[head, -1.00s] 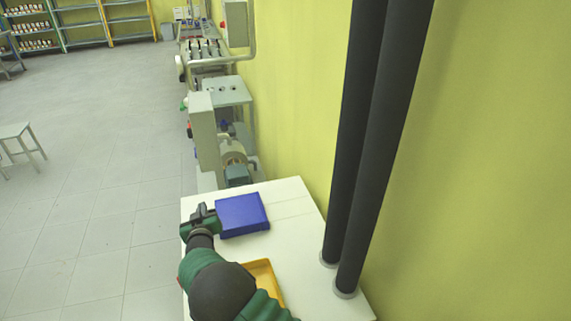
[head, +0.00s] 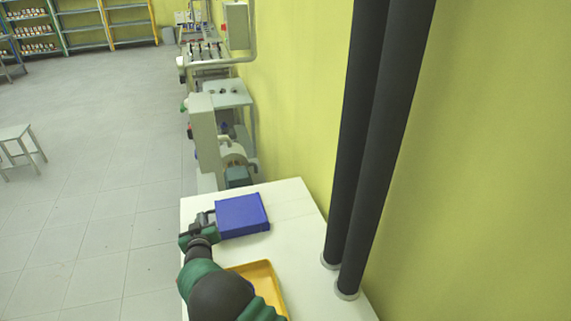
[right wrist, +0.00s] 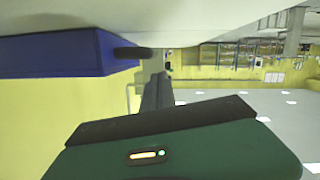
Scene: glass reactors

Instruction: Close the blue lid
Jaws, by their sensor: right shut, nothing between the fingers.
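A blue box (head: 242,215) sits on the white table (head: 290,205). From above its top looks like one flat blue panel, so the lid appears to lie flat over it. My right gripper (head: 205,217) is shut and empty, low beside the left side of the box. It is very close to the box; I cannot tell whether it touches. In the right wrist view, which looks upside down, the blue box (right wrist: 55,54) is at the upper left and a dark fingertip (right wrist: 134,53) lies against or just before its edge. My left gripper does not show.
A yellow tray (head: 265,274) lies on the table nearer me, partly hidden by my right arm. Two dark vertical pipes (head: 380,150) stand at the table's right by the yellow wall. Machinery (head: 225,110) stands beyond the table. Open floor lies to the left.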

